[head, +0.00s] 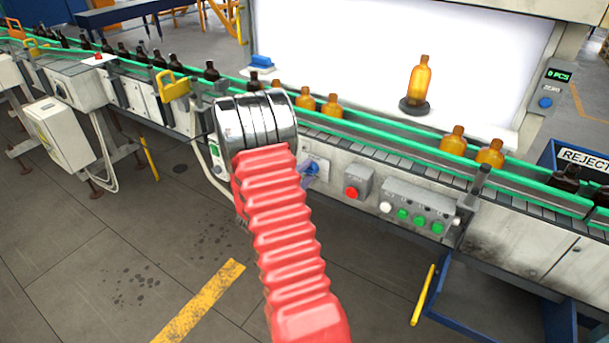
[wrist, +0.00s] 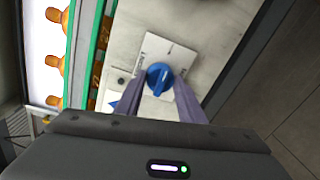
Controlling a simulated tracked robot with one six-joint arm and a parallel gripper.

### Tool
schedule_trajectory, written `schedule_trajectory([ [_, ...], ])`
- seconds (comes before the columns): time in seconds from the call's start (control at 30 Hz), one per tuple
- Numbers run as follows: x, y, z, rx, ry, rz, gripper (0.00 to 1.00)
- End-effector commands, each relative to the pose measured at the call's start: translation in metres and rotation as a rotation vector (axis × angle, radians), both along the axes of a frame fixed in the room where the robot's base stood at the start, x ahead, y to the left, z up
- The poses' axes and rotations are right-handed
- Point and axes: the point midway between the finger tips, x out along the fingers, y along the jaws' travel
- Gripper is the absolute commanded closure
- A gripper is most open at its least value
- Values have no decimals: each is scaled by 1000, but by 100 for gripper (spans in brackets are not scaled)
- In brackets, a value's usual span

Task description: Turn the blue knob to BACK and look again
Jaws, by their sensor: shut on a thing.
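The blue knob (wrist: 159,79) sits on a white label plate (wrist: 168,50) on the pale machine panel. A white line runs across its face. The lettering on the plate is too small to read, so I cannot tell its setting. The two grey-purple fingers of my gripper (wrist: 158,88) are at both sides of the knob, shut on it. In the head view the knob (head: 312,169) shows just right of my red arm, which hides most of the gripper. An amber bottle (head: 420,80) stands upright on a black round stand (head: 413,107) before the bright white panel.
A conveyor with green rails (head: 360,128) carries amber and dark bottles. Right of the knob are a red button (head: 351,193) and a box of white and green buttons (head: 417,211). A blue REJECT bin (head: 560,154) and a counter display (head: 558,76) reading "0 PCS" are at right.

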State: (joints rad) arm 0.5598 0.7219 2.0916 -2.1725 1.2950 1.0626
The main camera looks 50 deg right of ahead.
Motion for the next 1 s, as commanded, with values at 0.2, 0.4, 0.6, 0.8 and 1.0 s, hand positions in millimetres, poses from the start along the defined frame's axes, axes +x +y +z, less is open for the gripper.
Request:
schedule_trajectory([
  [0.2,-4,-2,-2,7,-51,-10,87],
  [0.4,-5,-2,-2,9,-59,-10,87],
  [0.6,-5,-2,-2,10,-58,-11,87],
  [0.8,-3,-1,-2,9,-57,-8,51],
  [1.0,-2,0,-1,7,-57,-4,46],
])
